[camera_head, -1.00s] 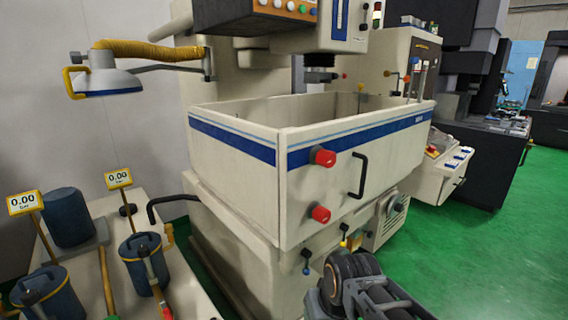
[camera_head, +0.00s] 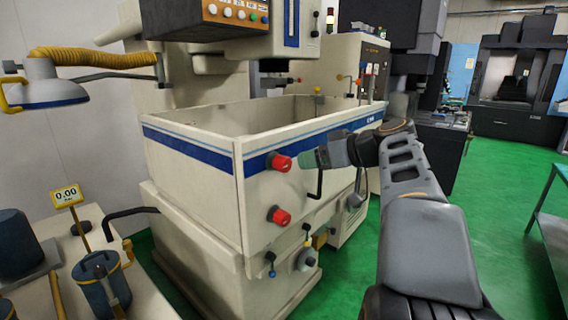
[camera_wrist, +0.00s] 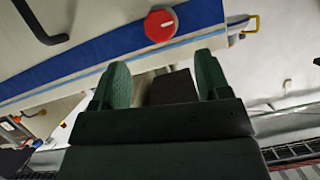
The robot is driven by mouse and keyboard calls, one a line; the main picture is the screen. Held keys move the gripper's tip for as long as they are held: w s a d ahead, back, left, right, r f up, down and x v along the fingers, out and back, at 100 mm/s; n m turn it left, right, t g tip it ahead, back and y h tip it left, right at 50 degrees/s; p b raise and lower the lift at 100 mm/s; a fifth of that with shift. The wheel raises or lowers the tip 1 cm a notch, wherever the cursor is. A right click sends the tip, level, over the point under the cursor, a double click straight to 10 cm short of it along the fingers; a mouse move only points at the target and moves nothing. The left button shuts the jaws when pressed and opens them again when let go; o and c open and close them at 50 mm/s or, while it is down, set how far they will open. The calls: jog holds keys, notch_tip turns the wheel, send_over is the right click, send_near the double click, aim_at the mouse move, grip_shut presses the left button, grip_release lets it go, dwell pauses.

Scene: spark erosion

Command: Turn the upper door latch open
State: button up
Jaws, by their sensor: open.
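The upper door latch (camera_head: 281,163) is a red round knob on the tank's front corner, at the blue stripe. A second red knob (camera_head: 279,215) sits below it. My gripper (camera_head: 318,157) is just right of the upper latch in the head view, apart from it or nearly touching; the gap is hard to judge there. In the wrist view the upper latch (camera_wrist: 161,25) shows a white mark and lies beyond the fingertips. My gripper (camera_wrist: 158,78) is open with two green fingers apart, and no latch is between them.
A black door handle (camera_head: 318,184) stands out to the right of the latches, partly behind my arm. The cream tank (camera_head: 195,165) has a lamp at its left. Blue canisters (camera_head: 100,282) stand at lower left.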

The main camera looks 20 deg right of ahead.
aim_at(288, 163)
jog(key=p+x, duration=0.1)
jog(key=x, duration=0.8)
jog(key=shift+w+a+f+p, duration=0.2)
jog(key=shift+w+p, duration=0.1)
jog(key=shift+p, duration=0.1)
jog(key=shift+c, duration=0.5)
jog(key=c, duration=0.8)
jog(key=shift+c, duration=0.2)
